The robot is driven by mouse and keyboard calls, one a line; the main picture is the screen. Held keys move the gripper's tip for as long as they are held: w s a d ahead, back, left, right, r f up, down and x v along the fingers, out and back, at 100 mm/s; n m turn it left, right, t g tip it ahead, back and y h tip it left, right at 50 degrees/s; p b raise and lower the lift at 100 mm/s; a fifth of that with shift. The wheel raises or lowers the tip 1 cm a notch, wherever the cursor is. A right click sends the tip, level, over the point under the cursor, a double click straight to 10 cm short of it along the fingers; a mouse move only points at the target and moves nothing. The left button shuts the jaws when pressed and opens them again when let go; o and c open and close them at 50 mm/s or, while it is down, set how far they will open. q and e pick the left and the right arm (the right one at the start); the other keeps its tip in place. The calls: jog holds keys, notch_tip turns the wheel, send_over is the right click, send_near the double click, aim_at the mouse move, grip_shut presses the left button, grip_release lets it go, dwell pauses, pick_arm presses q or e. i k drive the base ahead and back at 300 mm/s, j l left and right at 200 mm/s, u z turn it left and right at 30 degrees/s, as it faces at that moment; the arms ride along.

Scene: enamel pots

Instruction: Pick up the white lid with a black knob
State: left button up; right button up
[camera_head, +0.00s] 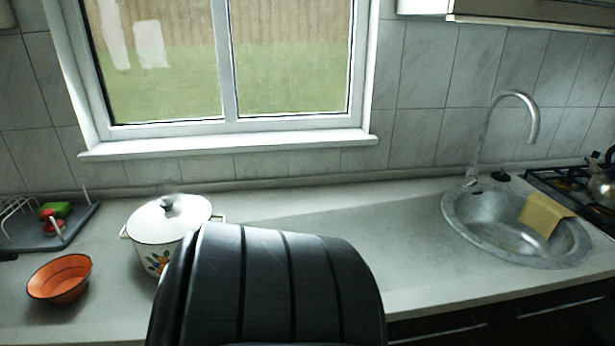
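The white lid (155,222) sits on a white enamel pot (152,256) with a painted flower pattern, on the counter left of the middle. Its black knob (167,203) stands on top of the lid. A large dark ribbed shape, which looks like part of my own arm, rises from the bottom edge and hides the pot's lower right side. Neither of my grippers can be made out in the head view.
An orange bowl (60,278) stands left of the pot. A dish rack on a grey tray (75,226) is behind it. A sink (470,222) with a yellow cloth (545,214) and a stove (567,183) are at the right. The counter (410,235) between pot and sink is clear.

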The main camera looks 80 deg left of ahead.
aim_at(141, 229)
jog(key=k+u, duration=0.1)
jog(key=u, duration=1.35)
